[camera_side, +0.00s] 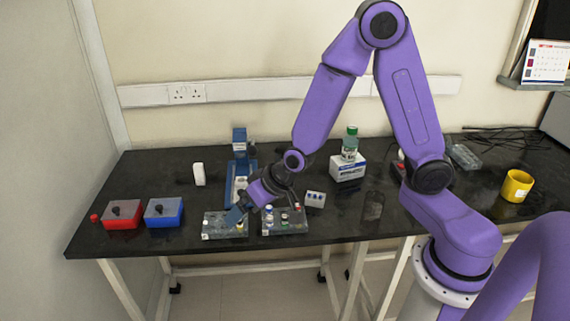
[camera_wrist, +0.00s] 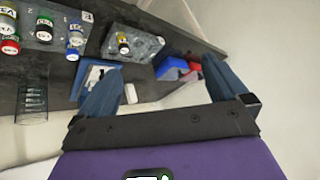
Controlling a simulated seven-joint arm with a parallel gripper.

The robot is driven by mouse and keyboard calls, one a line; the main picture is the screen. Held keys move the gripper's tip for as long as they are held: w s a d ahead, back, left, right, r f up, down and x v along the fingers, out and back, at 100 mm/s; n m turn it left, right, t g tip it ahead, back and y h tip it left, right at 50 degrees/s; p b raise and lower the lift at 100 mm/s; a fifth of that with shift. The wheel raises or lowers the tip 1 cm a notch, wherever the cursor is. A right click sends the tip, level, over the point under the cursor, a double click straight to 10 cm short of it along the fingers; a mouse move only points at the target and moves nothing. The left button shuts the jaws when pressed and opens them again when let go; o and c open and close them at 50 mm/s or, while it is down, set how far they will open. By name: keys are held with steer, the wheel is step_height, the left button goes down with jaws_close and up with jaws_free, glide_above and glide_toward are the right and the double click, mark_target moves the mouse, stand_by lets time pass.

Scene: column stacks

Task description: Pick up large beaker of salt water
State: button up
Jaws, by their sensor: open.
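A clear glass beaker (camera_side: 373,206) stands upright on the black bench, right of centre near the front. The wrist view shows a clear marked beaker (camera_wrist: 33,103) at the left. It is see-through, and I cannot tell its contents or read a label. My gripper (camera_side: 238,212) is well to the left of the beaker, low over the left vial rack. In the wrist view my gripper (camera_wrist: 163,80) has its two blue fingers spread wide with nothing between them.
The left vial rack (camera_side: 218,231) and right vial rack (camera_side: 292,226) stand along the front. Red (camera_side: 123,218) and blue (camera_side: 164,216) boxes are at the left. A green-capped bottle (camera_side: 350,140) stands on a white box (camera_side: 348,172). A yellow mug (camera_side: 516,187) is at the right.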

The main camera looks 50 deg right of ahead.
steer(key=w+d+f+m+t+h, duration=0.1)
steer(key=w+d+f+m+h, duration=0.1)
steer(key=d, duration=0.8)
steer(key=w+d+f+m+t+h, duration=0.1)
steer(key=w+d+f+m+h, duration=0.2)
steer(key=w+d+h, duration=0.3)
steer(key=w+d+f+m+t+h, duration=0.1)
steer(key=w+d+f+m+h, duration=0.2)
steer(key=w+d, duration=0.4)
steer(key=shift+d+f+m+t+h, duration=0.15)
steer(key=shift+d+h, duration=0.2)
steer(key=shift+d, duration=1.15)
steer(key=shift+d+m+t+h, duration=0.1)
steer(key=shift+d+m+h, duration=0.15)
steer(key=shift+d, duration=1.2)
steer(key=shift+d+f+m+t+h, duration=0.15)
steer(key=shift+d+h, duration=0.25)
steer(key=shift+d, duration=1.1)
steer(key=x, duration=0.3)
steer(key=shift+d+f, duration=0.3)
steer(key=shift+f, duration=0.05)
steer(key=shift+x, duration=0.75)
steer(key=c, duration=1.2)
